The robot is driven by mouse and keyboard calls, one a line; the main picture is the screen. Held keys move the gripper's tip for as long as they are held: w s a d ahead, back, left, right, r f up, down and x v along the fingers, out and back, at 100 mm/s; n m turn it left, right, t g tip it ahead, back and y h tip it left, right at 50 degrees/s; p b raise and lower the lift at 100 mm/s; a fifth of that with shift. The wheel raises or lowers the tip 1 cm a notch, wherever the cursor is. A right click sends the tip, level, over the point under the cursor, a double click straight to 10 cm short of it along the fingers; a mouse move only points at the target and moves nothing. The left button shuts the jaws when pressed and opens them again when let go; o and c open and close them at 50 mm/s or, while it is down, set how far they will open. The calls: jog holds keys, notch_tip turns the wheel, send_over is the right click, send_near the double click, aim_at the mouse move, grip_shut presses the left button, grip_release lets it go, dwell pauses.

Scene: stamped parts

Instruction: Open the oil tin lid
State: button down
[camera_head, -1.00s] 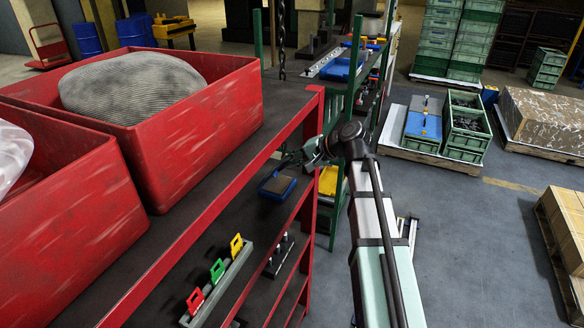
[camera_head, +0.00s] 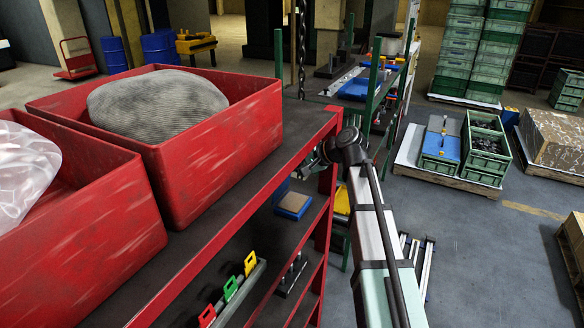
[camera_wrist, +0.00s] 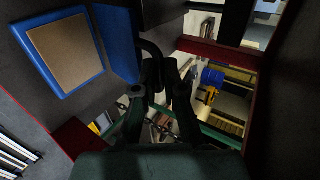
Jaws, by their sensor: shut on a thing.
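The oil tin (camera_head: 294,204) is a blue-rimmed box with a tan inside, on a shelf of the red rack; the wrist view shows it at upper left (camera_wrist: 66,50). Its blue lid (camera_wrist: 116,42) stands raised along the tin's right edge in the wrist view, and its edge shows in the head view (camera_head: 281,191). My gripper (camera_wrist: 167,78) is shut on a dark curved handle (camera_wrist: 150,48) that appears to belong to the lid. The grip itself is dark and partly hidden. In the head view my gripper (camera_head: 322,152) is small, beside the rack post.
A red post (camera_head: 329,165) stands close to my gripper. Two red bins (camera_head: 215,150) sit on the top shelf. Red, green and yellow tags (camera_head: 230,288) stand on a lower shelf, left of a dark fixture (camera_head: 291,274).

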jog(key=shift+w+r, duration=0.1)
jog(key=shift+r, duration=0.05)
jog(key=c, duration=1.5)
grip_release()
jog(key=shift+c, duration=0.2)
jog(key=v, duration=1.2)
jog(key=shift+d, duration=0.15)
